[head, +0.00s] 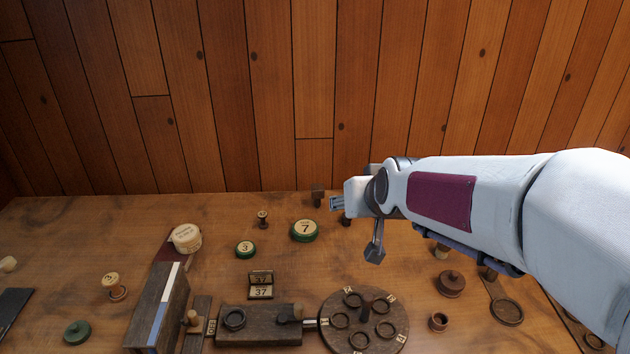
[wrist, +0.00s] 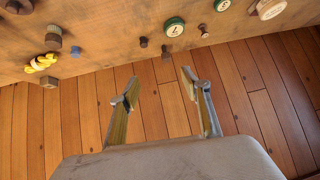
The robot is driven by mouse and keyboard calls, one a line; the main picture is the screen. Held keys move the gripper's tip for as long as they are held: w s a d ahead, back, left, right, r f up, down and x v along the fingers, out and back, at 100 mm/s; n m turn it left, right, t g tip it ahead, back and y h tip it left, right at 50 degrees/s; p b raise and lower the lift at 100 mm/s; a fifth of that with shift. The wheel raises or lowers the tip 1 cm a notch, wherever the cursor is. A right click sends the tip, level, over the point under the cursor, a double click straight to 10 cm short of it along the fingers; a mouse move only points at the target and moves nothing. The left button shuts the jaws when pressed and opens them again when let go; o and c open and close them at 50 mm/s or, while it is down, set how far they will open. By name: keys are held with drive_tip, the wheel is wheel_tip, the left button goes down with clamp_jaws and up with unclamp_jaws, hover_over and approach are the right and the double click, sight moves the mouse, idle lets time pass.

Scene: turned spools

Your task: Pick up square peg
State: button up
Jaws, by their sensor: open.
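My gripper (head: 352,228) is open and empty, above the far edge of the table. In the wrist view its two fingers (wrist: 160,80) are spread, with only the floor or wall boards between them. A small dark squarish peg (head: 318,197) stands near the table's far edge, just left of my gripper; it seems to be the small peg in the wrist view (wrist: 165,52), ahead of the fingertips. A brown block-like piece (wrist: 50,82) also lies at the edge in the wrist view. I cannot tell surely which one is the square peg.
A dark small peg (wrist: 143,42) and a green spool marked 7 (head: 304,230) stand close by. A yellow coil (wrist: 42,62) lies further left in the wrist view. A round wheel (head: 364,320) and a wooden box (head: 259,326) fill the front. The plank wall rises behind.

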drive_tip(key=w+a+f+t, duration=0.1)
drive_tip(key=w+a+f, duration=0.15)
drive_tip(key=w, duration=0.45)
drive_tip(key=w+a+f+t, duration=0.1)
drive_tip(key=w+f, duration=0.3)
drive_tip(key=w, duration=0.2)
drive_tip(key=t+h, duration=0.1)
drive_tip(key=t, duration=0.1)
approach(318, 194)
drive_tip(key=w, duration=0.3)
drive_tip(key=shift+s+a+f, duration=0.15)
drive_tip(key=shift+a+f, duration=0.1)
drive_tip(key=shift+a, duration=0.2)
drive_tip(key=shift+x, duration=1.3)
drive_tip(key=shift+d, duration=0.1)
drive_tip(key=shift+w+d+f, duration=0.1)
drive_tip(key=shift+w+f, duration=0.35)
drive_tip(key=shift+w, duration=0.2)
drive_tip(key=shift+w+d+f, duration=0.15)
drive_tip(key=shift+w+f, duration=0.3)
drive_tip(key=shift+w, duration=0.2)
drive_tip(key=shift+x, duration=1.05)
